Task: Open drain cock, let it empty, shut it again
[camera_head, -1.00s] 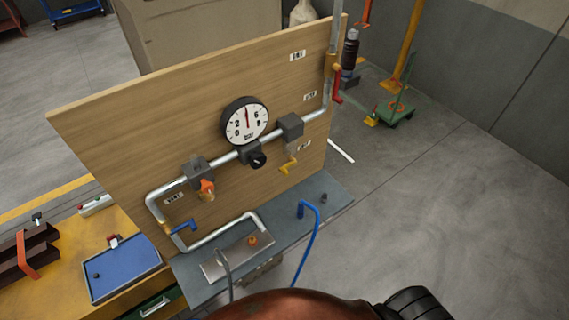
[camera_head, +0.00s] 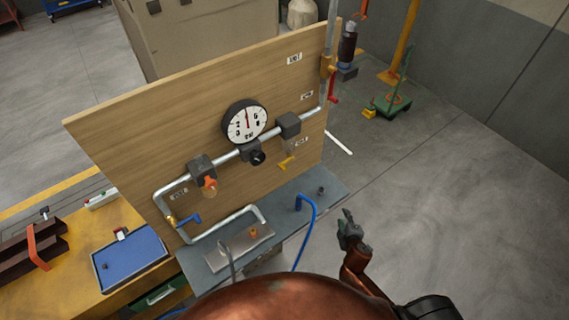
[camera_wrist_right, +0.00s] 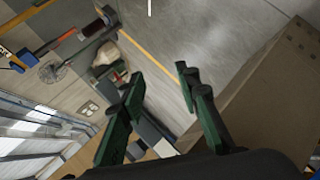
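A wooden board (camera_head: 190,110) carries a grey pipe run with a round dial gauge (camera_head: 245,121). A blue handle (camera_head: 189,219) sits at the lower left bend, and a red handle (camera_head: 332,88) at the right riser. I cannot tell from the unreadable labels which is the drain cock. My right gripper (camera_head: 348,226) is to the right of the board's ledge, apart from all handles. In the right wrist view its two fingers (camera_wrist_right: 160,80) are spread and empty. My left gripper is out of view.
A grey ledge (camera_head: 325,185) runs along the board's foot, with a metal plate (camera_head: 240,241) and a blue hose (camera_head: 310,220). A blue tray (camera_head: 130,258) lies on the yellow bench at left. A green trolley (camera_head: 390,106) stands behind right.

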